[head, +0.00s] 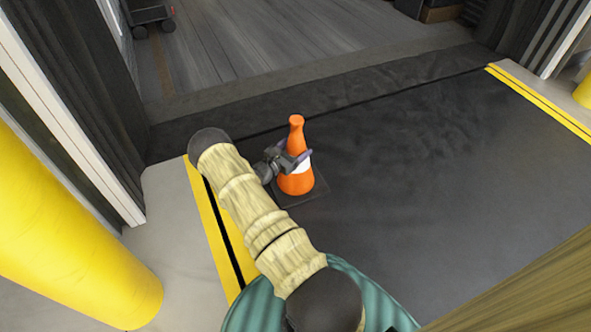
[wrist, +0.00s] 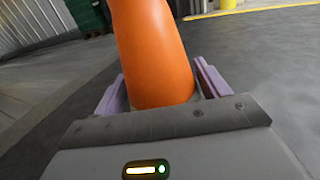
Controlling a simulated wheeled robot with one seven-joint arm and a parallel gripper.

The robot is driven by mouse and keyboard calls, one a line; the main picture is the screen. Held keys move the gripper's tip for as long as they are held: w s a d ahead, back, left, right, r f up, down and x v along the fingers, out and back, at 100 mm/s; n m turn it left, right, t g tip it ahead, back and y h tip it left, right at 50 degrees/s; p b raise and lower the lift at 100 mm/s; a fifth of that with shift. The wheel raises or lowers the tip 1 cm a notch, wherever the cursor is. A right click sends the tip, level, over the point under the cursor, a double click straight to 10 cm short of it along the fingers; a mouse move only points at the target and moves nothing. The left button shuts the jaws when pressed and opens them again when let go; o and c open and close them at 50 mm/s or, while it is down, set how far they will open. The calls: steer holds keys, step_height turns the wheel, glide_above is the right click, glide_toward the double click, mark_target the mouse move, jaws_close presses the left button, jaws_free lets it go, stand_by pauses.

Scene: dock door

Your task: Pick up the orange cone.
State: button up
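The orange cone (head: 296,178) with a white band and a dark square base stands upright on the dark dock mat. My gripper (head: 292,158) is at the cone's middle, with its purple fingers on either side of it. In the wrist view the cone (wrist: 152,55) rises between the left and right purple fingers of my gripper (wrist: 160,88). The fingers are well apart and very close to the cone. I cannot tell whether they touch it. The cone's top and base are out of the wrist view.
A thick yellow bollard (head: 70,235) stands at the left. Yellow and black stripes (head: 545,103) edge the mat (head: 420,190) on both sides. Beyond it is a grey plank floor (head: 270,45) with a dark wheeled cart (head: 150,15). The mat right of the cone is clear.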

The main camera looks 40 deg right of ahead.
mark_target(292, 129)
steer(key=c, duration=1.4)
steer(key=shift+r, duration=0.1)
step_height(292, 129, up, 10)
steer(key=p, duration=0.7)
